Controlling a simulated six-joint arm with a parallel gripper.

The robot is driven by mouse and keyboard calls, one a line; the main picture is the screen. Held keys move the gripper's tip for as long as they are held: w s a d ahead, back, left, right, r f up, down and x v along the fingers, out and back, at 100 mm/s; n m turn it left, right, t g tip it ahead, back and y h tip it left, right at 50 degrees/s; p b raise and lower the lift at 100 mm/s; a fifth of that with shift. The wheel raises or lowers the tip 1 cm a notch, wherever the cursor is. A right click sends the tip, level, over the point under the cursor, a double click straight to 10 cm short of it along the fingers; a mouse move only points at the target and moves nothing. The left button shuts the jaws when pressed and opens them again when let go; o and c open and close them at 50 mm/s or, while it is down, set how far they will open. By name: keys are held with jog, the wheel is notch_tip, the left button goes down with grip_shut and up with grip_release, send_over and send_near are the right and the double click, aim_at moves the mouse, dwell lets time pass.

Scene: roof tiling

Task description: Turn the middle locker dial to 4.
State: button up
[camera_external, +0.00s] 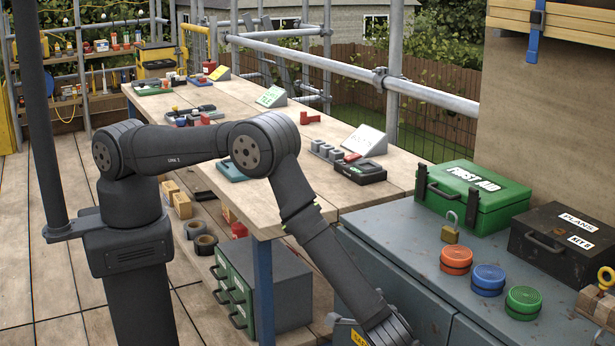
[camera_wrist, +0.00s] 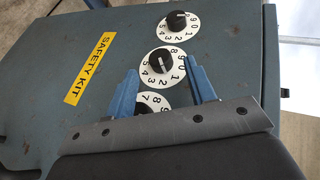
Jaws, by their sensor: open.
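The middle dial (camera_wrist: 159,62) is a black knob on a white numbered disc on the grey-blue locker door (camera_wrist: 110,70). Its pointer setting is too small to read surely. My gripper (camera_wrist: 161,70) is open, its two blue fingers apart. In the wrist view one finger shows left of the middle dial's lower edge and one right of it; I cannot tell their distance from the door. The upper dial (camera_wrist: 176,22) is clear. The lower dial (camera_wrist: 145,103) is partly hidden by my gripper. In the external view the dials and my fingers are out of sight.
A yellow SAFETY KIT label (camera_wrist: 90,68) is left of the dials. On the locker top (camera_external: 405,235) stand a green first aid box (camera_external: 475,200), a black box (camera_external: 560,240), a padlock (camera_external: 450,232) and red, blue and green discs (camera_external: 488,279). A wooden workbench (camera_external: 270,200) stands behind.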

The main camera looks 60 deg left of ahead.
jog(key=v, duration=1.3)
jog(key=shift+d+r, duration=0.2)
jog(key=shift+d, duration=0.15)
jog(key=shift+s, duration=0.2)
jog(key=s+a+f+m+t+h, duration=0.4)
jog(key=s+a+m+t+h, duration=0.3)
jog(key=m, duration=0.5)
jog(key=s+a+f+m+t+h, duration=0.4)
jog(key=s+a+m+t+h, duration=0.15)
jog(key=a+m, duration=0.6)
jog(key=w+d+m, duration=0.1)
jog(key=w+d, duration=0.1)
jog(key=w, duration=1.5)
jog(key=shift+w+d, duration=0.15)
jog(key=shift+w, duration=0.25)
jog(key=shift+h, duration=0.25)
jog(key=shift+c, duration=0.4)
jog(key=c, duration=0.9)
